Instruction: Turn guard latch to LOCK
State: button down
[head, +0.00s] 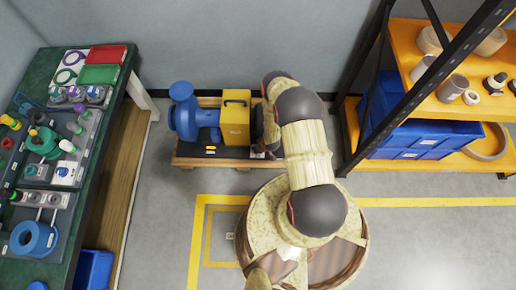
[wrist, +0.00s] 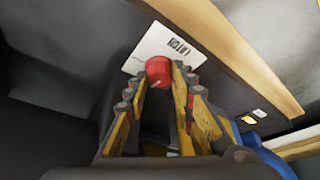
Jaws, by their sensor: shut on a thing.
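A red latch knob (wrist: 159,71) shows in the wrist view, in front of a white label plate (wrist: 150,43) whose dark lettering seems to read LATCH. My gripper (wrist: 163,84) has its two yellow-and-grey fingers shut on the red knob, one fingertip at each side. I cannot tell which setting the latch is at; no LOCK mark is readable. In the head view the yellow guard box (head: 236,119) with a dark handle stands beside the blue pump (head: 186,112). My arm hides the latch and the gripper there.
The pump stands on a wooden-edged base (head: 205,161) against the wall. A green workbench (head: 28,108) with parts and trays is at left. An orange shelf rack (head: 405,50) with blue crates (head: 420,138) is at right. Yellow lines mark the open grey floor.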

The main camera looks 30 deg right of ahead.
jog(key=shift+n, duration=0.5)
jog(key=shift+y, duration=0.3)
jog(key=c, duration=1.8)
grip_release()
jog(key=v, duration=1.2)
jog(key=shift+w, duration=0.15)
